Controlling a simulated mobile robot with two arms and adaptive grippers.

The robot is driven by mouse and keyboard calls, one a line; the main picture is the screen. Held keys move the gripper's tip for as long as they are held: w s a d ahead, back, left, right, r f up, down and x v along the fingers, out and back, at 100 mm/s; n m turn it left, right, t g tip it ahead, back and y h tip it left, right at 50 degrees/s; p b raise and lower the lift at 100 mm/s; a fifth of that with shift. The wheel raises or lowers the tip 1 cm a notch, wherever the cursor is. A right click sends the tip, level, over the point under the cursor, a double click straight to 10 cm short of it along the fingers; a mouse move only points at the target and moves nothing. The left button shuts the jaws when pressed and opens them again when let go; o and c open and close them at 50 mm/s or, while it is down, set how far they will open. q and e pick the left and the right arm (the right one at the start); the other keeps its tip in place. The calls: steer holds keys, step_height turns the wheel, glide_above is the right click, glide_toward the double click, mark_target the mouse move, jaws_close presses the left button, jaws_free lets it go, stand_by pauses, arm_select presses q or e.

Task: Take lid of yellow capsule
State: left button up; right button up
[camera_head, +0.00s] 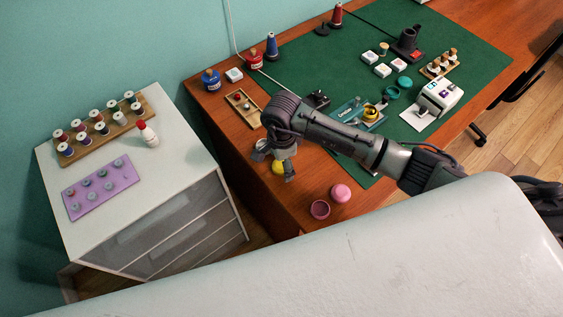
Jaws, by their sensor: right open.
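A rounded yellow piece (278,168), which looks like the lid of the yellow capsule, is at the left end of the brown desk. My right gripper (275,164) points down over it, with fingers apart around its sides; the gripper hides part of it. I cannot tell whether the fingers touch it. My left gripper is not in view.
A small wooden tray (243,107) lies behind the gripper. The green mat (310,60) holds several items. A white cabinet (185,170) with spools stands left.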

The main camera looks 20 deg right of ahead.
steer(key=shift+f, duration=0.1)
steer(key=shift+c, duration=0.3)
steer(key=c, duration=0.8)
